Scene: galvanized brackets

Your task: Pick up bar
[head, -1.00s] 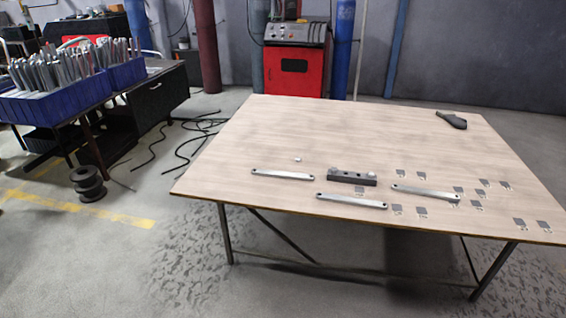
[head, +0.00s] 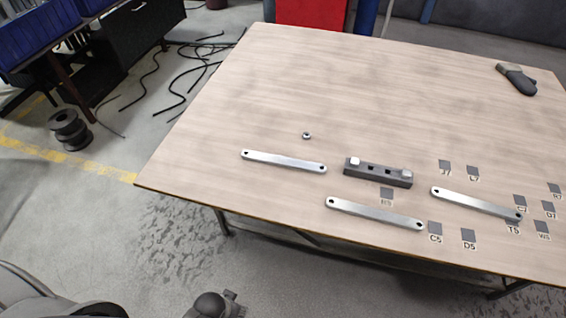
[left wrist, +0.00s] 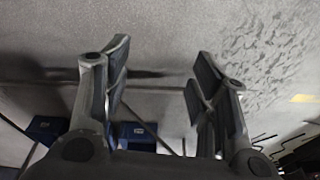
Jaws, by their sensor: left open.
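Three flat silver bars with a hole at each end lie on the wooden table (head: 290,80) in the head view. One bar (head: 284,162) is at the left, one bar (head: 375,213) is nearer the front edge, and one bar (head: 476,204) is at the right. The right bar's far end lies close to or over a label square. My left gripper (left wrist: 155,75) is open and empty in the left wrist view, with grey floor behind its fingers. No bar shows in that view. The right gripper cannot be made out.
A dark block (head: 378,173) with bolt heads sits between the bars. A small nut (head: 307,135) lies behind the left bar. Several labelled grey squares (head: 468,236) are at the right. A dark handled tool (head: 517,79) is at the back right. The table's back left is clear.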

